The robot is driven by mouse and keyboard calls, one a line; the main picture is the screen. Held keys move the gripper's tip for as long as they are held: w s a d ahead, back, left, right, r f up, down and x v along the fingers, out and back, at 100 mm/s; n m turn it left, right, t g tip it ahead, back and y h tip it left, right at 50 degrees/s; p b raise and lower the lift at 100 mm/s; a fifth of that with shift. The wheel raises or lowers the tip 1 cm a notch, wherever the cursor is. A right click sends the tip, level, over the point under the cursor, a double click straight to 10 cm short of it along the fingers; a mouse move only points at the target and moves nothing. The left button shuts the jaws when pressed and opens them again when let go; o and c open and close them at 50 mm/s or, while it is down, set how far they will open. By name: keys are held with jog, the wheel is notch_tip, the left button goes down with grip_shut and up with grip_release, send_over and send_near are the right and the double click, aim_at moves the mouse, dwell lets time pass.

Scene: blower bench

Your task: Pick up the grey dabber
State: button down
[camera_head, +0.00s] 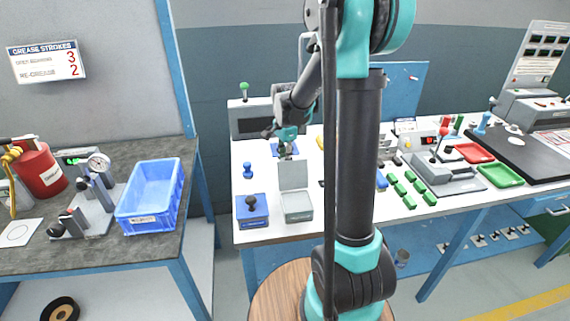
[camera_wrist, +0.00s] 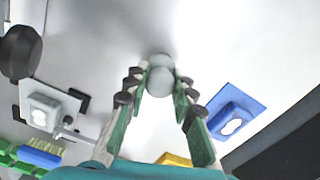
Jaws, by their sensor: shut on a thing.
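The grey dabber (camera_wrist: 160,72) is a small rounded, knobbed piece in the wrist view. It sits between the fingertips of my gripper (camera_wrist: 160,85), which is shut on it. White bench top shows around it; I cannot tell whether the dabber touches the bench. In the head view my gripper (camera_head: 286,152) is over the left part of the white bench, near a blue pad. The dabber is too small and partly hidden there to make out clearly.
A blue dabber (camera_head: 248,170) stands to the left of my gripper. A blue box with a black knob (camera_head: 252,209) and an open grey box (camera_head: 298,207) stand at the front edge. Several green blocks (camera_head: 410,201) lie to the right. A blue bin (camera_head: 150,196) sits on the left table.

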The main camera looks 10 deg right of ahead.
notch_tip(320, 180, up, 20)
dwell(0.5)
jog(key=c, duration=1.9)
grip_release()
jog(key=shift+f, duration=0.1)
jog(key=c, duration=0.4)
